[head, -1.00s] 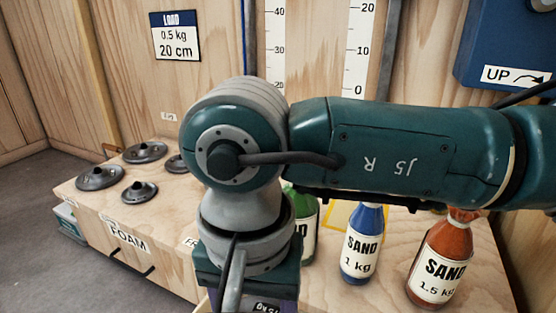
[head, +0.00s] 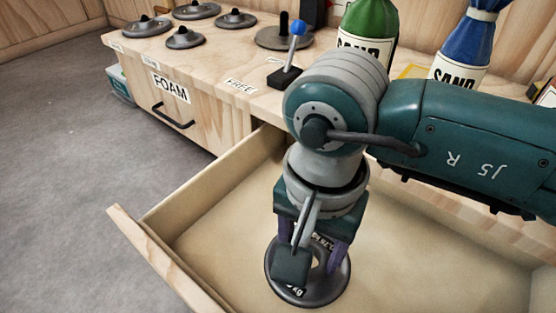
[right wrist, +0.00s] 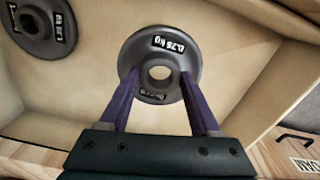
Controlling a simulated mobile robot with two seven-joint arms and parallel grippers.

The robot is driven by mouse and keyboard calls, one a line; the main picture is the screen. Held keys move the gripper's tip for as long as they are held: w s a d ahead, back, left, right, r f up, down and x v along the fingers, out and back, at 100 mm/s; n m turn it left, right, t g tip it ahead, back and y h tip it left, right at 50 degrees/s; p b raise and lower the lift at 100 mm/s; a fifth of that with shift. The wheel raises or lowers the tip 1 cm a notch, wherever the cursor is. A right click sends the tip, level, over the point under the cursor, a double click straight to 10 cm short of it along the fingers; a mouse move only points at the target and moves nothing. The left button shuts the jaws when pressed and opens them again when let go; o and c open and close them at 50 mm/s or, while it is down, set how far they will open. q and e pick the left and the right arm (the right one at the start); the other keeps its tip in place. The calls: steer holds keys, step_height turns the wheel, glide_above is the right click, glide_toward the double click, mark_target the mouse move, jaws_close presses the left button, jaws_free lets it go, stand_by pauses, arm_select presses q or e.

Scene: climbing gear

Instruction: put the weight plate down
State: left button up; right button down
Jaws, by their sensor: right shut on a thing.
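My right gripper (right wrist: 160,75) is shut on a round dark grey weight plate (right wrist: 160,50) marked 0.75 kg, with one purple finger at each side of its centre hole. In the head view, the same plate (head: 334,291) is below my wrist, within the open wooden drawer (head: 215,225). It looks flat and close to the drawer floor, but I cannot tell whether it touches. My right wrist hides part of the plate. My left gripper is out of view.
Another grey plate (right wrist: 40,28) lies in the drawer in the right wrist view. Several grey plates (head: 197,10), a blue-knobbed lever (head: 297,30), a green sand bottle (head: 368,25) and a blue one (head: 468,45) stand on the bench top. The drawer floor left of the held plate is clear.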

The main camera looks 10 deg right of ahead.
step_height(320, 180, down, 7)
steer(key=b, duration=0.4)
steer(key=shift+b, duration=0.3)
steer(key=shift+w+f, duration=0.1)
steer(key=shift+f, duration=0.05)
steer(key=shift+c, duration=0.6)
jaws_free()
